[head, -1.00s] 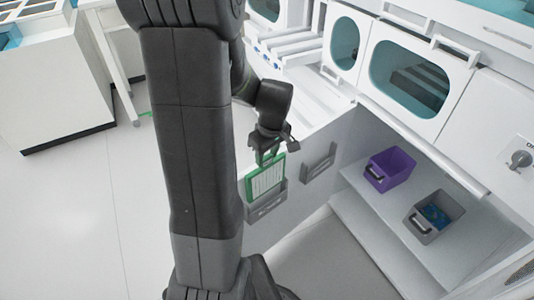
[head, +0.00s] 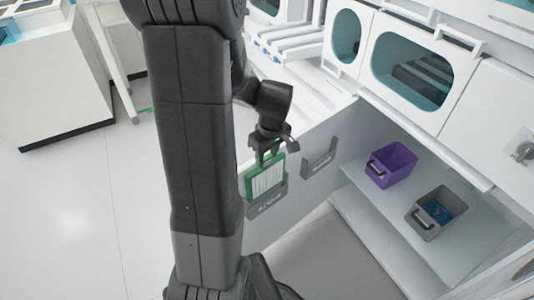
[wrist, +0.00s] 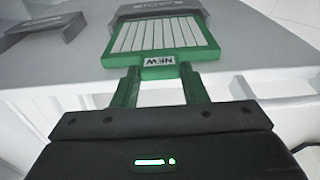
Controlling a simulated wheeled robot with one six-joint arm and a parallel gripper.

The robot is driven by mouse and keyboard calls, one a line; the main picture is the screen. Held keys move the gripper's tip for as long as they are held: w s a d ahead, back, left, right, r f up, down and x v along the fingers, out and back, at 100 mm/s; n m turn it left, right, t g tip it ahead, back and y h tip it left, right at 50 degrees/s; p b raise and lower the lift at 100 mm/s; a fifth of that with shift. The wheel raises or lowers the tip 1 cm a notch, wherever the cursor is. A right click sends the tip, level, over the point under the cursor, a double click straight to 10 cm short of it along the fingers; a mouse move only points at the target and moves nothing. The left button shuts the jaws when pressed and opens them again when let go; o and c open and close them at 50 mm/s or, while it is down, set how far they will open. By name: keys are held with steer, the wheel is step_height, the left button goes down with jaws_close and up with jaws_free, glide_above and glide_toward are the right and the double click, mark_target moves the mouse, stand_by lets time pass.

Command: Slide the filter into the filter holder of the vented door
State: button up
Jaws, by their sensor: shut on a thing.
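The filter (head: 265,180) is a green frame with pale vertical strips. Its lower end is inside the grey filter holder (head: 270,204) on the inner face of the open vented door (head: 308,188). Most of the filter still shows above the holder's front. My gripper (head: 270,157) is above the filter and shut on its green handle. In the wrist view the filter (wrist: 157,37) has a "NEW" label at its near end, and green prongs run from it to my gripper (wrist: 160,100). Its far end goes behind the holder's lettered front (wrist: 165,5); its depth inside is hidden.
A second, empty-looking grey holder (head: 319,162) is on the door to the right. A purple bin (head: 392,163) and a grey bin (head: 437,212) stand on the cabinet shelf. White floor (head: 80,220) is clear at left. My arm column blocks part of the head view.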

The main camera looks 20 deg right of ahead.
mark_target(268, 165)
steer(key=shift+f, duration=0.1)
steer(key=shift+f+b, duration=0.65)
steer(key=shift+f, duration=0.15)
steer(key=shift+f+b, duration=0.6)
steer(key=shift+f, duration=0.15)
steer(key=shift+f+b, duration=1.35)
steer(key=shift+f, duration=0.15)
steer(key=o, duration=1.1)
